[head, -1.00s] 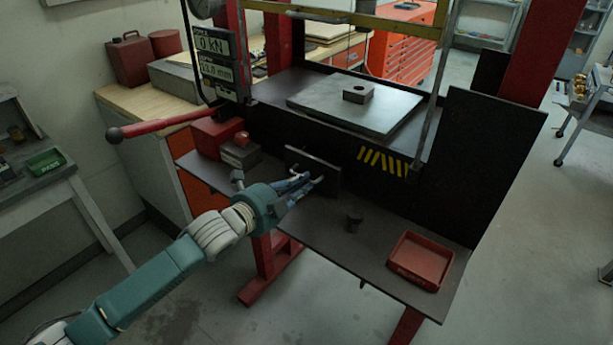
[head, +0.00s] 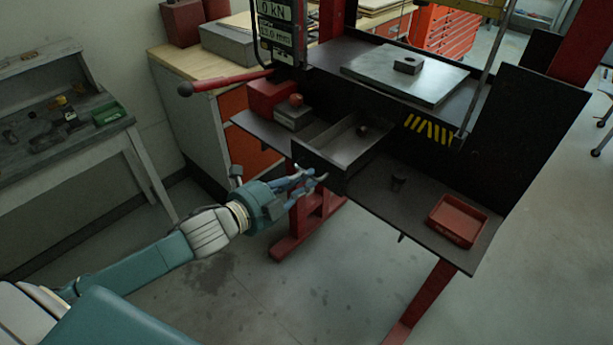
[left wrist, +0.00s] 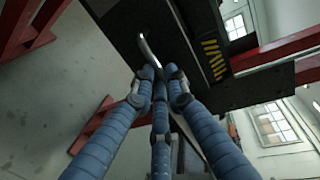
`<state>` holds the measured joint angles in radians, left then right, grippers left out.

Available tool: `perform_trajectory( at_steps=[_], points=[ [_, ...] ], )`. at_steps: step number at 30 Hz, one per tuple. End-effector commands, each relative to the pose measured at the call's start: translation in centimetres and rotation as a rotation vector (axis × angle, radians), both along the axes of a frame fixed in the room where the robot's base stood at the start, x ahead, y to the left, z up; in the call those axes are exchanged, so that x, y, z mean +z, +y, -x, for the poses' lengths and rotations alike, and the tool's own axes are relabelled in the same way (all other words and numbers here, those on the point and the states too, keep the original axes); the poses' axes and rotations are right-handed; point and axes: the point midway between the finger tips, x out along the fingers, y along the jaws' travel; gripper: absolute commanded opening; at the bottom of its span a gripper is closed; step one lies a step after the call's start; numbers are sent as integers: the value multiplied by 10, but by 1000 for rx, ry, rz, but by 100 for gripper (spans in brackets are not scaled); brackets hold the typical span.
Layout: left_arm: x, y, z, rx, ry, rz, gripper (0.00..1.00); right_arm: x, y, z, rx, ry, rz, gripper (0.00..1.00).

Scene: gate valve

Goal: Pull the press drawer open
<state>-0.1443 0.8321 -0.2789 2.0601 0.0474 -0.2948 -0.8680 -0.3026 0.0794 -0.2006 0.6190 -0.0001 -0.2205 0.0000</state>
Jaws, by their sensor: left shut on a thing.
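The press drawer (head: 338,147) stands out from the press front in the head view, and its open top shows a grey inside with a small dark round object (head: 362,129) near the back. My left gripper (head: 308,179) is at the drawer's front face, its blue fingers shut on the drawer handle (head: 322,177). In the left wrist view the blue fingers (left wrist: 158,82) come together at the curved metal handle (left wrist: 149,50), against the dark drawer front. The fingers hide part of the handle. My right gripper is not in view.
Red and grey boxes (head: 272,97) sit left of the drawer. A red lever (head: 228,83) sticks out left. The floor in front is clear.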

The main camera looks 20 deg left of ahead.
Motion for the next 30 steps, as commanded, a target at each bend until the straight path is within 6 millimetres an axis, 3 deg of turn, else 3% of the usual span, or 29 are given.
perform_trajectory(
  at_steps=[10,11,14,24,30],
  points=[
    [0,1,0,1,0,-1,0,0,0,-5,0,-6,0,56],
    [0,1,0,1,0,-1,15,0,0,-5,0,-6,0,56],
    [0,1,0,1,0,-1,33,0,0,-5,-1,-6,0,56],
    [0,1,2,0,0,-1,33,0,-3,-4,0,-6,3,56],
    [3,8,20,1,3,-2,33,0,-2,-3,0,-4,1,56]
  ],
)
